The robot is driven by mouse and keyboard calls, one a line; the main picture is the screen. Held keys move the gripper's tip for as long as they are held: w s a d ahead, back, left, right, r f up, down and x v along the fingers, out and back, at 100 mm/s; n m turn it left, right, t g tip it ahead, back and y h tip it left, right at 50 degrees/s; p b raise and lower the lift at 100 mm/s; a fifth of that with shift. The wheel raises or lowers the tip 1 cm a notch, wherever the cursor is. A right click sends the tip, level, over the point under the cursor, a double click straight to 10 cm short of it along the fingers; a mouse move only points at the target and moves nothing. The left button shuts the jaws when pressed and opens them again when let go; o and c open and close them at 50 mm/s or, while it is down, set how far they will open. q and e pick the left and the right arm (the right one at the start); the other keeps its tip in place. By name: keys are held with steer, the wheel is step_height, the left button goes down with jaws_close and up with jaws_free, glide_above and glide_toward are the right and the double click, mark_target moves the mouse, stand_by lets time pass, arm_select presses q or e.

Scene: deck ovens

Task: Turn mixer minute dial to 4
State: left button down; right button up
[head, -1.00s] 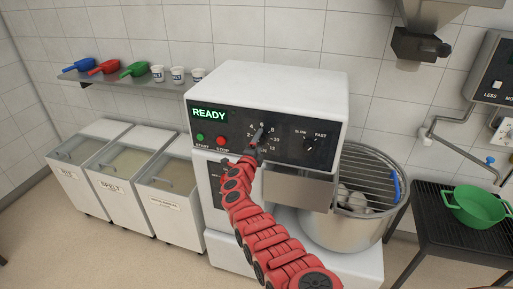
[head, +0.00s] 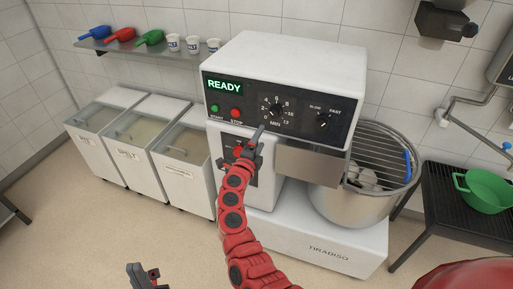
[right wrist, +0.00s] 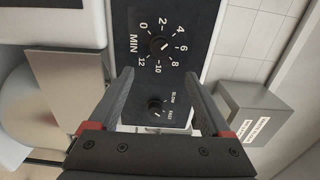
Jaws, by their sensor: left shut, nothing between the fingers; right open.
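The mixer (head: 290,60) has a dark control panel with a READY display. The black minute dial (head: 277,110) is marked 0 to 12 above MIN. It also shows in the right wrist view (right wrist: 160,46), where its small light mark seems to lie on the 4-to-6 side; the exact number is hard to tell. My right gripper (head: 259,134) is open and empty, just below the dial and apart from it. In the right wrist view its fingertips (right wrist: 160,78) frame the panel below the dial. My left gripper (head: 146,272) is shut and empty, low over the floor.
The speed knob (head: 323,119) is right of the dial; the green start (head: 214,107) and red stop (head: 236,113) buttons are left. The guarded bowl (head: 345,205) stands at right. Flour bins (head: 180,170) stand at left. A green bowl (head: 487,190) sits on a dark rack.

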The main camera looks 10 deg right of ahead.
steer(key=v, duration=0.3)
steer(key=shift+b, duration=0.3)
